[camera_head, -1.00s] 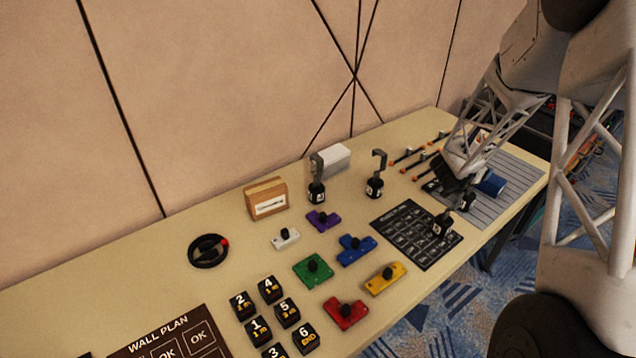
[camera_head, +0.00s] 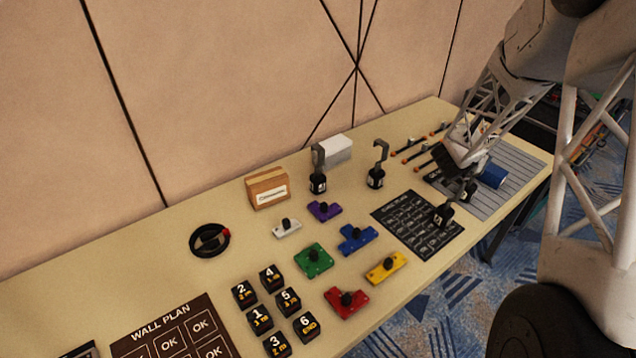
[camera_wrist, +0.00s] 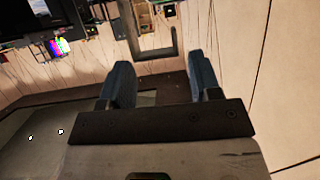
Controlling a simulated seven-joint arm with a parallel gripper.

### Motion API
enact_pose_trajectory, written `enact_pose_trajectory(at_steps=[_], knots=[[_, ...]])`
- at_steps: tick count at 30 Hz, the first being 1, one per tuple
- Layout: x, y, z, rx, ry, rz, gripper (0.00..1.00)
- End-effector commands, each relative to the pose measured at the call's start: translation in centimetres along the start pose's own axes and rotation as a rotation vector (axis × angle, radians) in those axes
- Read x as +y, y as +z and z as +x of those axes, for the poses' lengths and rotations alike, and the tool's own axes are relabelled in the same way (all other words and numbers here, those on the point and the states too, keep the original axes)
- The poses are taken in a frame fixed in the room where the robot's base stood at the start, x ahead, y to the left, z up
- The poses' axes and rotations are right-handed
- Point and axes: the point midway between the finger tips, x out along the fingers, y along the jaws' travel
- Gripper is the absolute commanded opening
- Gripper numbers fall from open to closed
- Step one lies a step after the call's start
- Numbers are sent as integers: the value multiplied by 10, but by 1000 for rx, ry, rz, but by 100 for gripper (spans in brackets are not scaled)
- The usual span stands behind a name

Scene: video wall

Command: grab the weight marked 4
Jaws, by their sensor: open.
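Several black weights with hooks stand on the long beige table. One (camera_head: 318,184) is near the white block, one (camera_head: 377,178) stands to its right, and another (camera_head: 443,215) is on the black printed mat, below my arm's end. One more dark weight (camera_head: 467,190) shows beside my arm's end. Their white marks are too small to read surely, so I cannot tell which is 4. My gripper (camera_wrist: 160,78) is open in the wrist view, with two dark blue fingers. A grey hook (camera_wrist: 157,53) shows beyond and between the fingertips; I cannot tell whether they touch it.
The black mat (camera_head: 392,213) and a striped grey mat (camera_head: 515,180) with a blue cylinder (camera_head: 493,175) lie around my arm's end. Coloured knobbed blocks (camera_head: 357,239), numbered black cubes (camera_head: 289,300) and a cardboard box (camera_head: 267,190) fill the middle. The wall runs behind.

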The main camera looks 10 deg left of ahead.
Motion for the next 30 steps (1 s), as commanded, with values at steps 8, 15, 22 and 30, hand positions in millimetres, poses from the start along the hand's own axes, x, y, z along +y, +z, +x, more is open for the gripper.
enact_pose_trajectory(at_steps=[8, 15, 22, 30], knots=[[-15, -27, -24, -5, -86, 2, 57], [-21, -45, -63, -65, -194, -2, 57], [-24, -60, -114, -148, -317, -22, 57], [-17, -70, -184, -260, -448, -68, 57]])
